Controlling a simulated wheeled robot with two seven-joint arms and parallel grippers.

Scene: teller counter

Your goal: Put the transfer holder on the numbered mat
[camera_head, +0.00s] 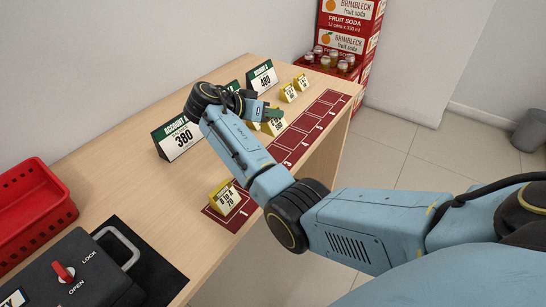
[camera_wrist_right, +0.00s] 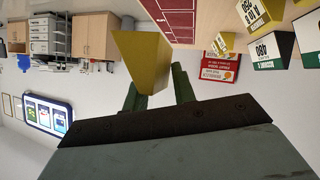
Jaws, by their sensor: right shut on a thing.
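The transfer holder, a yellow wedge-shaped piece (camera_wrist_right: 142,58), is between the green fingers of my right gripper (camera_wrist_right: 158,88) in the right wrist view. In the head view, my right gripper (camera_head: 270,112) is above the middle of the counter near the mat. Yellow with a white label (camera_head: 274,126) shows just below its fingers; the arm hides part of it. The numbered mat (camera_head: 294,136) is a dark red strip of numbered boxes along the counter's right edge, partly covered by my arm. My left gripper is not in view.
A yellow holder (camera_head: 223,198) stands at the mat's near end. Two more yellow holders (camera_head: 289,92) stand at the back. A red basket (camera_head: 32,208) and black box (camera_head: 72,270) are at lower left.

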